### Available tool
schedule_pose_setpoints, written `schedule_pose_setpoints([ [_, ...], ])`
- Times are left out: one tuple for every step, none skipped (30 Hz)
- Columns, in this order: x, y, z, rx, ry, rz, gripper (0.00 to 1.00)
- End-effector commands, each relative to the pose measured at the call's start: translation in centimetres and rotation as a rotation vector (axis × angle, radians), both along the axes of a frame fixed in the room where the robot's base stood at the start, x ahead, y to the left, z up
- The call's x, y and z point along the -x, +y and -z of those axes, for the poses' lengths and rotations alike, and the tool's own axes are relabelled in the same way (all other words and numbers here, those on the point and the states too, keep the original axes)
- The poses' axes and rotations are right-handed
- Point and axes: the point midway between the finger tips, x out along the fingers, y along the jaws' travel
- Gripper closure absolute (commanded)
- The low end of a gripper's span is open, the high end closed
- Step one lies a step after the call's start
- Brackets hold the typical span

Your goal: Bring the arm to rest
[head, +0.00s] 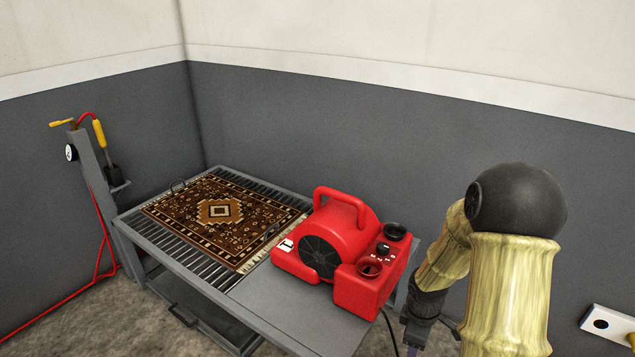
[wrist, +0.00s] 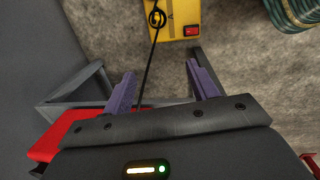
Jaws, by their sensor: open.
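My arm stands bent at the right of the head view, with its elbow up and its forearm sloping down to the left. My gripper (wrist: 163,72) shows in the wrist view with its two purple fingers apart and nothing held between them. A thin black cable passes behind the gap between the fingers. In the head view only a purple bit of the gripper shows at the bottom edge, beside the right end of the table. The fingertips are hidden there.
A grey slatted table (head: 262,308) carries a patterned rug (head: 205,212) and a red blower (head: 338,235) close to my arm. A pressure-washer stand (head: 100,190) is at left, a wall socket (head: 603,322) at right. The wrist view shows a yellow box (wrist: 181,15) and a striped roll (wrist: 296,14).

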Motion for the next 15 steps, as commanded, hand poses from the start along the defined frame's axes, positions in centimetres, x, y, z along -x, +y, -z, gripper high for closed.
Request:
schedule_pose_setpoints([
  [0.6,0.8,-2.0,-0.001,-0.023,0.073,0.41],
  [0.9,1.2,-3.0,-0.006,-0.036,0.124,0.41],
  [1.5,1.8,-4.1,-0.013,-0.052,0.193,0.41],
  [1.9,2.2,-5.0,-0.020,-0.064,0.246,0.41],
  [2.4,2.6,-5.9,-0.027,-0.077,0.299,0.41],
  [3.0,3.2,-6.9,-0.039,-0.091,0.367,0.41],
  [3.5,3.6,-7.7,-0.049,-0.103,0.420,0.41],
  [4.0,4.0,-8.5,-0.059,-0.115,0.470,0.41],
  [4.6,4.5,-9.4,-0.075,-0.129,0.536,0.41],
  [5.1,4.8,-10.0,-0.087,-0.138,0.581,0.41],
  [5.5,5.2,-10.5,-0.099,-0.146,0.624,0.41],
  [6.0,5.6,-11.2,-0.115,-0.156,0.678,0.41],
  [6.4,5.8,-11.6,-0.126,-0.163,0.715,0.41],
  [6.8,6.1,-12.0,-0.137,-0.168,0.749,0.41],
  [7.3,6.4,-12.5,-0.152,-0.176,0.794,0.41],
])
